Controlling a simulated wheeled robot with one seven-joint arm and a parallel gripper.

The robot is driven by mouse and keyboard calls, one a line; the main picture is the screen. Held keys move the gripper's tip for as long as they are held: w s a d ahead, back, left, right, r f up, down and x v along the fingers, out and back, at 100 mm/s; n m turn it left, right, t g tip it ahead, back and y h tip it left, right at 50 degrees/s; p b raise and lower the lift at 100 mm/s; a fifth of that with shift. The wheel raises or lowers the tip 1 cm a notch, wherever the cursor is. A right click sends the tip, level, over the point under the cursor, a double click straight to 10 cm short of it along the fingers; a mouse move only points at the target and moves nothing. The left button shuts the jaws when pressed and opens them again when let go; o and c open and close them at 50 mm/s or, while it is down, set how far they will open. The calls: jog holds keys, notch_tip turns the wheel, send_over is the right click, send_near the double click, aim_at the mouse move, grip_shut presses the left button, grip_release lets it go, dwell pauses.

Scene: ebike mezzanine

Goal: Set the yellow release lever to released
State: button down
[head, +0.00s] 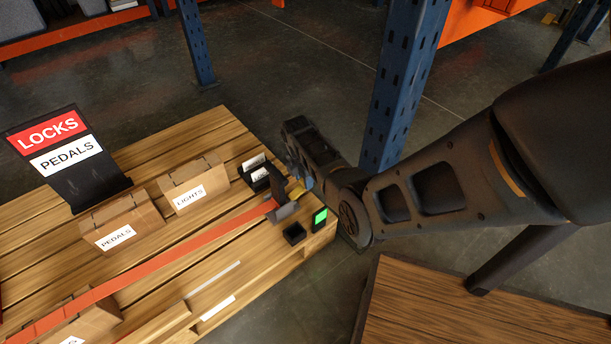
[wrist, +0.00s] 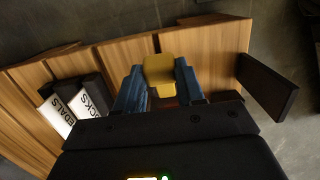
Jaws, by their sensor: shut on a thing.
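The yellow release lever (wrist: 160,70) shows in the wrist view between the two blue fingers of my gripper (wrist: 159,84), which is shut on it. In the head view the yellow lever (head: 298,194) is a small patch beside the dark metal buckle (head: 284,212) at the end of an orange strap (head: 185,247). My gripper (head: 304,178) reaches it from above at the right edge of the wooden pallet (head: 165,148). My fingers hide part of the lever, and its exact angle is hard to tell.
Cardboard boxes marked PEDALS (head: 118,222) and LIGHTS (head: 190,184) stand on the pallet. A blue rack post (head: 398,85) rises behind my arm.

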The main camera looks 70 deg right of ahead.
aim_at(297, 191)
jog(key=shift+w+a+r+g+h+p, duration=0.25)
jog(key=shift+a+r+g+h+p, duration=0.2)
jog(key=shift+h, duration=0.35)
jog(key=c, duration=0.7)
grip_release()
jog(key=shift+p+v, duration=2.25)
jog(key=shift+v, duration=1.6)
